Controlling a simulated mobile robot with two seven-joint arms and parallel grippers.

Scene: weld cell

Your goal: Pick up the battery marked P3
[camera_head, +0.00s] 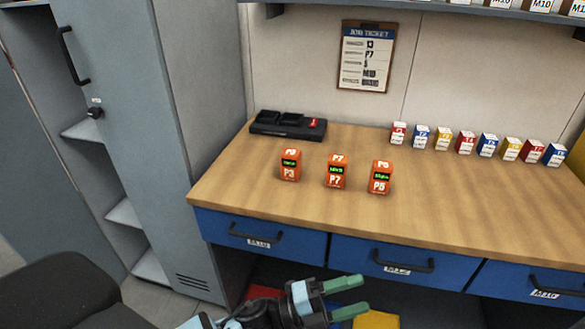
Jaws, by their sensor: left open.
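Three orange batteries with small green displays stand upright in a row on the wooden bench. The battery marked P3 (290,166) is the leftmost one. The battery marked P7 (336,173) is in the middle, and the battery marked P5 (381,178) is on the right. My left gripper (348,298) is low in front of the bench, below the drawers and apart from the batteries. Its two green-tipped fingers are spread and hold nothing. My right gripper is not in view.
A black charger (288,126) with a red mark sits behind the batteries. Several small coloured boxes (466,142) line the bench's back right. The wooden bench (450,205) is clear at the front right. A grey locker (190,120) stands at the left, and a dark seat (60,290) at lower left.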

